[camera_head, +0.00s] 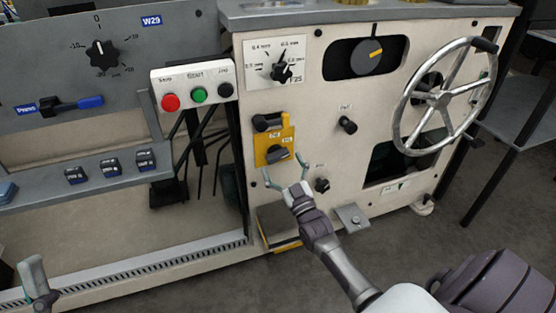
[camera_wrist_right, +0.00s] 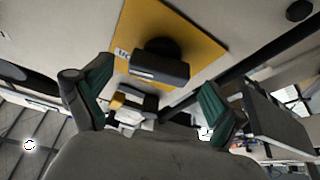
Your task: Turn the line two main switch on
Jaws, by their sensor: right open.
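A yellow plate (camera_head: 288,134) on the cream machine front carries a dark rotary switch handle (camera_head: 279,153) low down and another dark part (camera_head: 268,122) at its top. The lower handle sits slightly tilted; its small labels are too small to read. My right gripper (camera_head: 286,164) is open just below the plate, its fingertips either side of the lower handle. In the right wrist view the dark handle (camera_wrist_right: 160,68) stands out from the yellow plate (camera_wrist_right: 197,38) between the open fingers; I cannot tell whether they touch it. My left gripper (camera_head: 37,280) shows only partly at lower left.
A box with red, green and black buttons (camera_head: 196,76) is left of the plate. A selector dial (camera_head: 281,71) is above, a small black knob (camera_head: 347,125) right, and another knob (camera_head: 322,185) near my right gripper. A handwheel (camera_head: 443,98) stands further right.

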